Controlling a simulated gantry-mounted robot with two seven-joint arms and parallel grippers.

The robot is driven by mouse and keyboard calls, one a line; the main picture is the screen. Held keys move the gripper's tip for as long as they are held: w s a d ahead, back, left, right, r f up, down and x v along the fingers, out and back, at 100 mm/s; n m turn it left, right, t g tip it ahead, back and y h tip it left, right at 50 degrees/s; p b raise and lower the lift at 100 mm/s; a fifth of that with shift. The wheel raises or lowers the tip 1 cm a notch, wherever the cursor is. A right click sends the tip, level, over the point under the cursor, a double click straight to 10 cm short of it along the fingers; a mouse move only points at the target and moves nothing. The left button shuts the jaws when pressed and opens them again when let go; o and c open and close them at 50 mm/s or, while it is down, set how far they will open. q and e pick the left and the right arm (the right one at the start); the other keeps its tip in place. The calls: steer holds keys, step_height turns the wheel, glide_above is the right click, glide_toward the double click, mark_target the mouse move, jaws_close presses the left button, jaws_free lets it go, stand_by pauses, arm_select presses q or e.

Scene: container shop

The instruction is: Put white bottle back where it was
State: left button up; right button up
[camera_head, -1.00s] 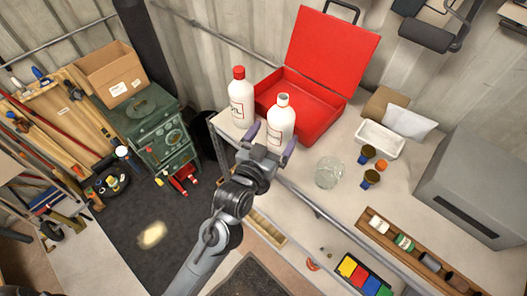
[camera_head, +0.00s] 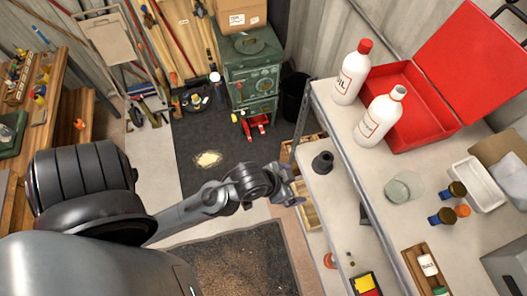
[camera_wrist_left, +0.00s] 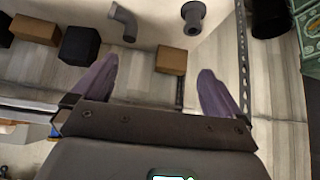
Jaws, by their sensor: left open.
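Two white bottles stand upright on the bench top beside the open red case (camera_head: 408,103). One bottle has a red cap (camera_head: 365,46) and a white body (camera_head: 350,77). My left gripper (camera_head: 291,180) is left of the bench's front edge, apart from both bottles. In the left wrist view its purple fingers (camera_wrist_left: 160,82) are spread and hold nothing. No bottle shows in that view. My right gripper is not in view.
A glass jar (camera_head: 404,187), small dark jars (camera_head: 441,216) and a white tray (camera_head: 478,184) stand on the bench. A lower shelf holds a dark pipe fitting (camera_head: 322,162), also in the left wrist view (camera_wrist_left: 193,16). A green cabinet (camera_head: 248,75) stands behind. Dark floor lies left of my gripper.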

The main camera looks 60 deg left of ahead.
arm_select(q)
steer(key=s+a+f+g+y, duration=0.1)
steer(key=s+a+f+g, duration=0.1)
steer(key=s, duration=0.6)
steer(key=shift+a+f+g, duration=0.25)
steer(key=shift+f+g, duration=0.5)
steer(key=shift+g, duration=0.25)
steer(key=shift+r, duration=0.1)
step_height(320, 180, up, 13)
steer(key=p, duration=1.3)
steer(key=shift+r, duration=0.15)
